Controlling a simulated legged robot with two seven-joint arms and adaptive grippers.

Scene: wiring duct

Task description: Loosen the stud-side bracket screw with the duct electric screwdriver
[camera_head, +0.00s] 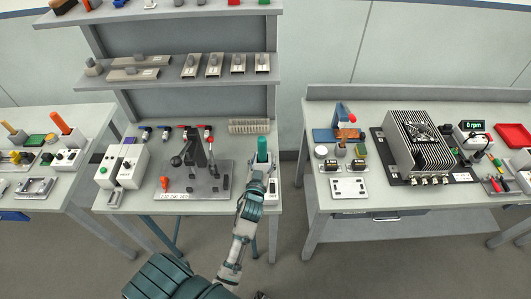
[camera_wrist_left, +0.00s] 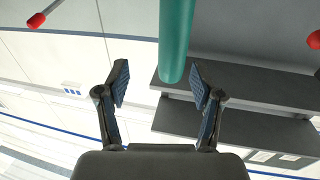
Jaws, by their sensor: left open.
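The teal-handled tool (camera_head: 263,150), which looks like the duct electric screwdriver, stands upright at the right end of the middle bench. My left gripper (camera_head: 257,182) is open just in front of it. In the left wrist view, the teal handle (camera_wrist_left: 177,38) reaches down between and just beyond the two spread fingertips of the left gripper (camera_wrist_left: 159,70), closer to the right finger. No contact is visible. A dark fixture with levers (camera_head: 197,150) stands on a grey plate (camera_head: 175,193) left of the gripper. The stud-side bracket screw cannot be made out. My right gripper is not in view.
A white holder box (camera_head: 272,190) is beside the gripper. White boxes (camera_head: 130,165) stand at the bench's left end. Several red- and blue-tipped tools and a comb-like strip (camera_head: 249,127) lie at the back. A right-hand bench (camera_head: 320,190) carries a finned unit (camera_head: 415,140).

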